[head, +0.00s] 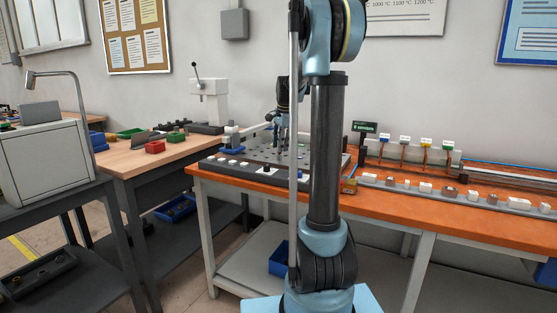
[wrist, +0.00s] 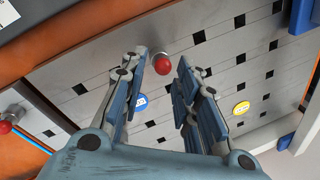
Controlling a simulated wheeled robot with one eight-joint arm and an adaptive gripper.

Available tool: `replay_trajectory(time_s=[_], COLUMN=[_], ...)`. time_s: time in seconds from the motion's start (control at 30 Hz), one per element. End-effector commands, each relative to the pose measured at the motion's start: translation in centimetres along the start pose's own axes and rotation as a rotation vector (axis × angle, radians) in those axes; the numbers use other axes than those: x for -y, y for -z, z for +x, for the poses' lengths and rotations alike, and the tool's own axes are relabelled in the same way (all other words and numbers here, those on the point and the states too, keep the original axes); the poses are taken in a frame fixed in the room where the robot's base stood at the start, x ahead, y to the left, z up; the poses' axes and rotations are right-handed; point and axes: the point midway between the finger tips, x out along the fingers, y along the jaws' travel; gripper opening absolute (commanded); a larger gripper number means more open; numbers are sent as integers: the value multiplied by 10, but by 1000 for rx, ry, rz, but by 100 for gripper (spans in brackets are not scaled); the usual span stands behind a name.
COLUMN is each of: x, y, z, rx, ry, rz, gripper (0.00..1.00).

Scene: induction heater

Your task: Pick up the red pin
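The red pin (wrist: 163,64) shows in the wrist view as a red ball head on a short light shank, against a grey plate (wrist: 95,65) with dark square holes. My gripper (wrist: 162,65) is open, with one finger on each side of the red head. Gaps show between the head and both fingers, and I cannot tell the depth between them. In the head view my gripper (head: 282,130) is small and partly hidden, over the plate (head: 262,152) on the orange bench. I cannot make out the pin there.
Another red knob (wrist: 5,127) is at the left edge of the wrist view. In the head view, a row of small blocks (head: 425,187) runs along the bench to the right of my arm. A wooden table (head: 150,155) stands left.

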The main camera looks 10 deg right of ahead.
Motion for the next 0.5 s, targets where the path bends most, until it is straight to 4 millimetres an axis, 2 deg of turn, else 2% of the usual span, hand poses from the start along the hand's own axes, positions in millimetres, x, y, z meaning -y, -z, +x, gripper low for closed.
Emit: replay_trajectory(time_s=[0.3, 0.5], x=[2, 2], y=[3, 3], z=[40, 48], rx=[0, 0], ry=[0, 0], rz=[0, 0], gripper=[29, 29])
